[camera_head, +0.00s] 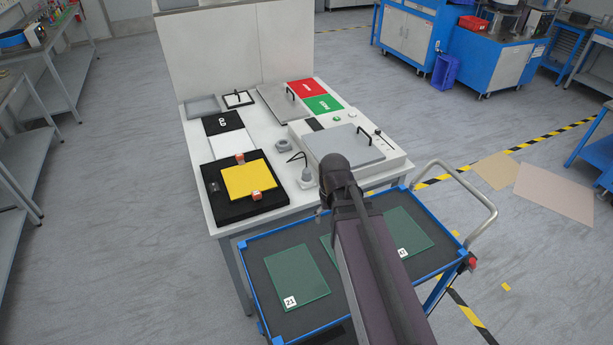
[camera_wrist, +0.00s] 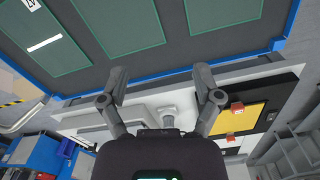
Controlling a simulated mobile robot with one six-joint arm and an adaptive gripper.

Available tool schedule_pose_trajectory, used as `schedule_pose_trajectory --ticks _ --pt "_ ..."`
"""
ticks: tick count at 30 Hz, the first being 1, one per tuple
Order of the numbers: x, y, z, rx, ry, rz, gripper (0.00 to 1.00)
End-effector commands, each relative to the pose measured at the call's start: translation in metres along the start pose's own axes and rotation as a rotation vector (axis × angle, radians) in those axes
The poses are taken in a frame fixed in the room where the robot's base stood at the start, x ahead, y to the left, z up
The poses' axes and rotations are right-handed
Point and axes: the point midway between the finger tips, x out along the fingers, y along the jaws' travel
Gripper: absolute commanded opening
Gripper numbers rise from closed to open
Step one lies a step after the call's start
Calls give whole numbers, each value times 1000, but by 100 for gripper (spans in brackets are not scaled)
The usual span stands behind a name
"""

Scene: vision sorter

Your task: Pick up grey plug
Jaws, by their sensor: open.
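The grey plug (camera_head: 306,179) stands on the white table near its front edge, with a black cable behind it. In the wrist view, a light grey piece that looks like the plug (camera_wrist: 168,112) shows between and beyond my fingers. My gripper (camera_wrist: 160,86) is open, with its two fingers wide apart and nothing between the tips. It appears to be above the table's front edge and apart from the plug. In the head view my arm hides most of the gripper.
A grey socket-like block (camera_head: 283,145) sits behind the plug. A black tray with a yellow pad (camera_head: 247,180) and small orange-red blocks is to the left. A lidded white device (camera_head: 385,143) stands to the right. A blue-edged cart (camera_head: 262,317) with green plates adjoins the table front.

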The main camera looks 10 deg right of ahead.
Motion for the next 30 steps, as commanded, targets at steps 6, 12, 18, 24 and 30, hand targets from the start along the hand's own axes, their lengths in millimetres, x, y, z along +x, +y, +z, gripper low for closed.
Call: schedule_pose_trajectory --ticks 6,12,18,24,30 --pt "-4 -2 -81 -8 0 3 88" --pt "-8 -5 -159 -16 0 7 88" --pt "-12 -8 -236 -23 1 11 88" --pt "-15 -12 -302 -30 1 15 88" --pt "-17 -14 -334 -33 1 17 88"
